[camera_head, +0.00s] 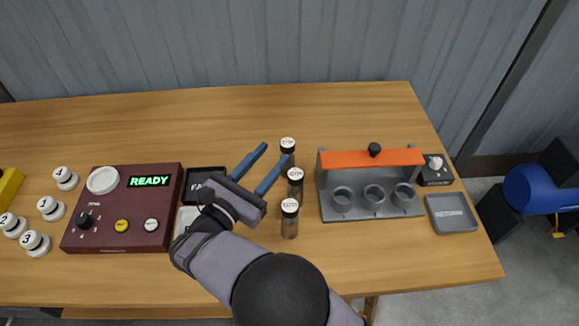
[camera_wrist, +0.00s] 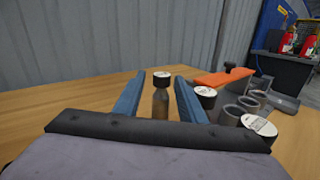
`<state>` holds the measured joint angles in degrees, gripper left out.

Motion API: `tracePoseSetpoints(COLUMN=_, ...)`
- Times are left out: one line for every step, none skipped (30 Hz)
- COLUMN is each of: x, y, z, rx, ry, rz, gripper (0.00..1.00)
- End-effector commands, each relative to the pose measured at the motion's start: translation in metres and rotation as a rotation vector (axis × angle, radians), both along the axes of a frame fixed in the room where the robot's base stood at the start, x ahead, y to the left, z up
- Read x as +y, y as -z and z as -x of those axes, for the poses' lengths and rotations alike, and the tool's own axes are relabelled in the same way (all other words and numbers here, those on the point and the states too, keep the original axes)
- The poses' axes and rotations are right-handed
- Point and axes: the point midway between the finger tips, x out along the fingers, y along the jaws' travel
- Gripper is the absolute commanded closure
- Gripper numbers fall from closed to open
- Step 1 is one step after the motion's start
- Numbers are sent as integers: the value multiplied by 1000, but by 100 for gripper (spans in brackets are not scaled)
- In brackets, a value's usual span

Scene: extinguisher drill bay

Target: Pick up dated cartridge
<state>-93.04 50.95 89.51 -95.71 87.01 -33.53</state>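Three dark cartridges with white printed caps stand upright in a loose row on the table: a far one (camera_head: 288,146), a middle one (camera_head: 295,183) and a near one (camera_head: 290,217). The cap print is too small to read as dates. My gripper (camera_head: 275,152) is open and empty, left of the row, with its blue fingers pointing toward the far cartridge. In the wrist view one cartridge (camera_wrist: 161,97) shows in the gap between the fingers, seemingly a little beyond the tips. The other two caps show to the right, partly hidden by the right finger and palm.
Right of the cartridges stands a grey rack (camera_head: 345,215) with three round sockets and an orange bar (camera_head: 350,159). A grey tray (camera_head: 466,227) lies farther right. Left are a maroon panel (camera_head: 100,242) reading READY, a black tray (camera_head: 189,180) and several numbered white pieces. The table's back is clear.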

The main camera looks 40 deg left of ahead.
Motion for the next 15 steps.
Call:
tracePoseSetpoints(x=-2, y=8, z=0, rx=2, ry=2, rz=41, gripper=63)
tracePoseSetpoints(x=-2, y=11, z=0, rx=2, ry=1, rz=59, gripper=63)
tracePoseSetpoints(x=-2, y=15, z=1, rx=3, ry=0, rz=80, gripper=63)
tracePoseSetpoints(x=-3, y=17, z=1, rx=3, ry=0, rz=90, gripper=63)
tracePoseSetpoints(x=-3, y=18, z=1, rx=4, ry=-1, rz=97, gripper=63)
tracePoseSetpoints(x=-3, y=19, z=2, rx=4, ry=-1, rz=103, gripper=63)
tracePoseSetpoints(x=-3, y=19, z=1, rx=5, ry=-1, rz=106, gripper=63)
tracePoseSetpoints(x=-3, y=19, z=1, rx=5, ry=0, rz=107, gripper=63)
tracePoseSetpoints(x=-3, y=19, z=0, rx=5, ry=0, rz=107, gripper=63)
tracePoseSetpoints(x=-3, y=19, z=-2, rx=5, ry=1, rz=106, gripper=63)
tracePoseSetpoints(x=-3, y=19, z=-4, rx=5, ry=1, rz=106, gripper=63)
tracePoseSetpoints(x=-2, y=18, z=-7, rx=5, ry=1, rz=106, gripper=63)
tracePoseSetpoints(x=-2, y=18, z=-9, rx=5, ry=2, rz=105, gripper=63)
tracePoseSetpoints(x=-2, y=18, z=-12, rx=5, ry=3, rz=105, gripper=63)
tracePoseSetpoints(x=-2, y=18, z=-16, rx=5, ry=4, rz=105, gripper=63)
